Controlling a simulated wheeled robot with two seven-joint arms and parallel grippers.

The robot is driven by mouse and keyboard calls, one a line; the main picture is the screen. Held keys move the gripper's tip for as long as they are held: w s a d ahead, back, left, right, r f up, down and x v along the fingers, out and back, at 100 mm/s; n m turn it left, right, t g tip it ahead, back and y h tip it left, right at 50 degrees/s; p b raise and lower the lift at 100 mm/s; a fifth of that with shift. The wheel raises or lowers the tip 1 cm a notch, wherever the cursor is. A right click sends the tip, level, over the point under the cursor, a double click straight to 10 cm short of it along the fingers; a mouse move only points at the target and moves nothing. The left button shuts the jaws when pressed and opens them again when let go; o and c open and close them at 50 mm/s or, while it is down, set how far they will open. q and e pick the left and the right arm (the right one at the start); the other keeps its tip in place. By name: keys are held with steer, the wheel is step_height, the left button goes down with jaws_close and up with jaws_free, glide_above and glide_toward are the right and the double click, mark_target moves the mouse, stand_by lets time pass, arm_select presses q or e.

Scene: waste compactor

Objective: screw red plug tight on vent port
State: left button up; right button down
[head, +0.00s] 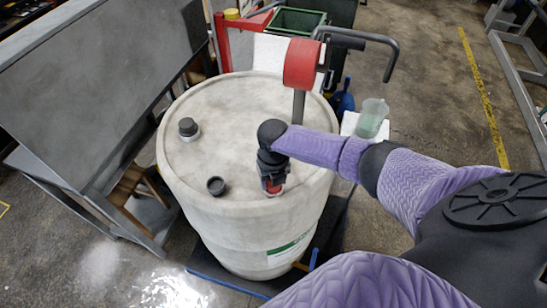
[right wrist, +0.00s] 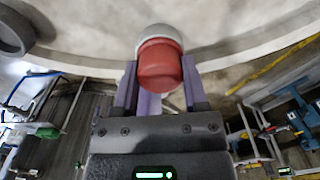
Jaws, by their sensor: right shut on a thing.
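The red plug (right wrist: 160,65) sits between the two fingers of my right gripper (right wrist: 158,85), which is shut on it. Behind the plug, a pale round collar (right wrist: 160,34), seemingly the vent port, shows against the drum top. In the head view my right gripper (head: 271,180) points down at the near right part of the white drum's top (head: 225,110). Only a bit of red plug (head: 272,188) shows there, at drum-top level. The gripper hides most of the port. I cannot tell how tightly the plug sits. My left gripper is not in view.
A dark cap (head: 188,128) and a dark ring-shaped fitting (head: 216,186) are also on the drum top. A red cylinder (head: 300,63) on a grey post stands at the drum's back right. A grey panel (head: 95,85) is close on the left.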

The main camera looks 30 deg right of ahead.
steer(key=m, duration=0.4)
steer(key=shift+p, duration=0.4)
steer(key=shift+c, duration=0.2)
jaws_free()
steer(key=shift+c, duration=0.4)
step_height(320, 180, up, 7)
steer(key=p, duration=0.6)
steer(key=shift+r+p, duration=0.1)
steer(key=shift+p, duration=0.25)
